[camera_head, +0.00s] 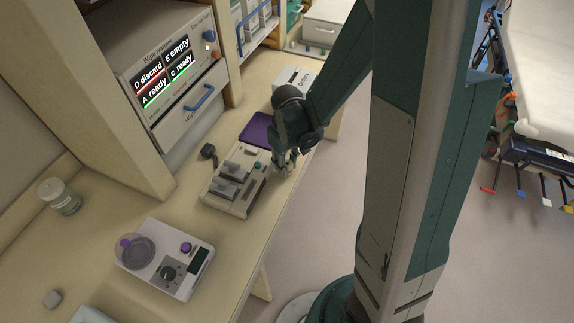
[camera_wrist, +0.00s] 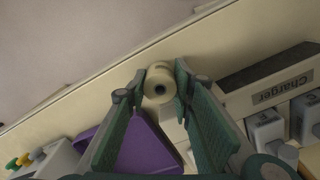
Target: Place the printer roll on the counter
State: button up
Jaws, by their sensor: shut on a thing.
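The printer roll (camera_wrist: 159,82) is a small cream-white cylinder with a dark hole in its end. My gripper (camera_wrist: 156,80) is shut on it, one green finger on each side near the tips. In the head view my gripper (camera_head: 284,164) is low at the counter's front edge, beside the charger; I cannot clearly make out the roll there. The counter (camera_head: 235,268) is a long cream top, and its front strip shows behind the roll in the wrist view (camera_wrist: 85,108). Whether the roll touches the counter or hangs above it, I cannot tell.
The charger (camera_head: 236,210) with grey units stands left of my gripper. A scale-like device (camera_head: 182,283) and a jar (camera_head: 62,203) stand nearer. Bare counter shows between the charger and that device.

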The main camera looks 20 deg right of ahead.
aim_at(287, 163)
jog(key=shift+f, duration=0.15)
jog(key=o, duration=0.9)
notch_tip(287, 163, up, 12)
jog(key=shift+r+p, duration=0.15)
jog(key=shift+p, duration=0.35)
dwell(0.4)
dwell(0.7)
